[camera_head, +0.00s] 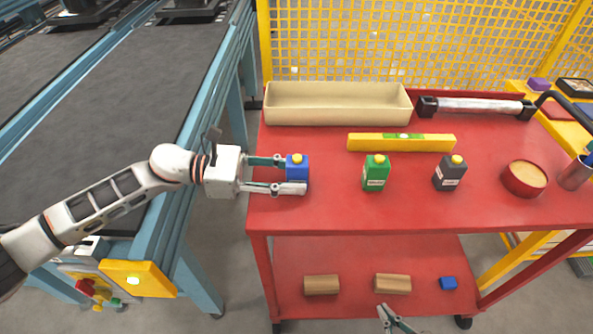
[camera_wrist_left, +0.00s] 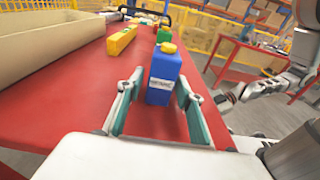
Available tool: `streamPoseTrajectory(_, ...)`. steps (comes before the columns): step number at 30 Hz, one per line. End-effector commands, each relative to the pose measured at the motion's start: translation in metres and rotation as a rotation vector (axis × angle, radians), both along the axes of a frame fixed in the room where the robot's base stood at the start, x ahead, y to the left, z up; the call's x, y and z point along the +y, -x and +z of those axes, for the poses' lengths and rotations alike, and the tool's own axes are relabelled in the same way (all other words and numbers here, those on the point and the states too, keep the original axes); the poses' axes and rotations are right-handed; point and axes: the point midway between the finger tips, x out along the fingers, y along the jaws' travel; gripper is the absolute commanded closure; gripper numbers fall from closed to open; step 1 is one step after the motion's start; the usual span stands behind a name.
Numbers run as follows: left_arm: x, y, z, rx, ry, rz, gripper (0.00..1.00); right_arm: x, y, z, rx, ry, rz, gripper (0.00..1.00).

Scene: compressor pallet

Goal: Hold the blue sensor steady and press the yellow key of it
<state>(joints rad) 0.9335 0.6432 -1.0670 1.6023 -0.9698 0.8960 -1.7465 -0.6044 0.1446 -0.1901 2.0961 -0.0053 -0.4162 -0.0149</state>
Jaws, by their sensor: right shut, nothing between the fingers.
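The blue sensor (camera_head: 297,170) stands upright near the left edge of the red cart top, its yellow key (camera_head: 297,157) on top. It also shows in the left wrist view (camera_wrist_left: 162,80) with a white label on its front. My left gripper (camera_head: 294,174) is open, with one finger on each side of the sensor; a small gap shows beside the left finger in the wrist view. My right gripper (camera_head: 391,313) is shut and empty at the bottom of the head view, away from the sensor and in front of the cart.
A green sensor (camera_head: 376,173) and a dark sensor (camera_head: 449,173) stand to the right. A yellow level (camera_head: 401,143) and a beige tray (camera_head: 338,104) lie behind. A red bowl (camera_head: 525,179) is at the right. The cart top in front of the sensors is clear.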

Motion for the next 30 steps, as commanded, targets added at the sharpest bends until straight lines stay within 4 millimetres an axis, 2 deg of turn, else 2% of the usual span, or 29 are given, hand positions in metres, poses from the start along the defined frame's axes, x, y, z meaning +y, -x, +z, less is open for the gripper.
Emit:
streamPoseTrajectory(1,0.0001,-0.0001,0.0001,0.000,0.000,0.000,0.64,0.0002,-0.0002,0.0000,0.000,0.000,0.000,1.00)
streamPoseTrajectory(3,0.0002,-0.0001,0.0001,0.000,0.000,0.000,0.82,0.0002,-0.0001,-0.0005,0.000,0.000,0.000,1.00)
streamPoseTrajectory(4,0.0002,-0.0001,0.0001,0.000,0.000,0.000,0.88,0.0002,0.0002,-0.0009,0.001,0.000,0.001,1.00)
streamPoseTrajectory(30,0.0005,-0.0001,0.0001,0.000,0.000,0.000,0.87,0.0002,0.0042,-0.0052,0.012,0.002,0.001,1.00)
